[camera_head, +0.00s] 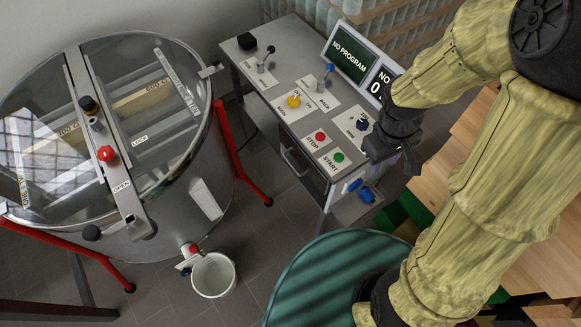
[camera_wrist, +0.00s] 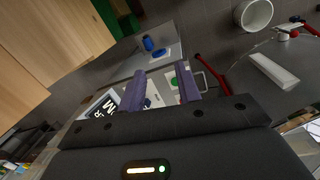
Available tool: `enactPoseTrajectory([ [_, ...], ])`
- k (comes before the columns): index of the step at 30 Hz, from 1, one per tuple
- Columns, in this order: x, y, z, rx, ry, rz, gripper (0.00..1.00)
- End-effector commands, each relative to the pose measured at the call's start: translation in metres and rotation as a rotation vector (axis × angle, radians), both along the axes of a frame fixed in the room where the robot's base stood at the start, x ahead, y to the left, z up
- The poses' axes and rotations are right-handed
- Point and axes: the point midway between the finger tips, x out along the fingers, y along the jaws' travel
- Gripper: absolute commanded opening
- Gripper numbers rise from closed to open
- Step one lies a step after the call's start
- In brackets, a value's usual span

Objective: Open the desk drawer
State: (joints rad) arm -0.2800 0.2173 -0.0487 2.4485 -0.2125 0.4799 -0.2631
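The grey metal desk (camera_head: 237,56) stands in the middle of the head view, its sloped top covered with knobs and buttons. A pale loop handle (camera_head: 291,160) shows on its front side, below the STOP and START labels; the drawer front there looks flush, with no opening visible. The handle also shows in the wrist view (camera_wrist: 211,80), just right of the fingers. My gripper (camera_head: 390,163) is above the right end of the desk, apart from the handle. In the wrist view my gripper (camera_wrist: 160,88) has its two fingers spread with nothing between them.
A large glass-lidded tank (camera_head: 170,235) with red legs (camera_head: 240,165) stands left of the desk. A white bucket (camera_head: 213,275) is on the floor below it. Blue items (camera_head: 366,194) lie at the desk's right end. Wooden boxes (camera_head: 480,130) fill the right. Floor before the handle is clear.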

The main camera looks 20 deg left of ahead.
Motion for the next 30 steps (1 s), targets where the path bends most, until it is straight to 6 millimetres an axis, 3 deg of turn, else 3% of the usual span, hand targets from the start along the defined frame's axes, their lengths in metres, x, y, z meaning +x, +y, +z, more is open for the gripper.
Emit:
enactPoseTrajectory([
  [1, 0.000, 0.013, -0.026, -0.043, 0.051, 0.145, 0.34],
  [3, 0.001, 0.025, -0.048, -0.105, 0.114, 0.339, 0.34],
  [17, 0.007, 0.110, -0.182, -0.625, 0.549, 1.551, 0.34],
  [24, 0.006, 0.173, -0.245, -1.029, 0.814, 2.088, 0.34],
  [30, -0.009, 0.238, -0.297, -1.482, 1.070, 2.413, 0.34],
])
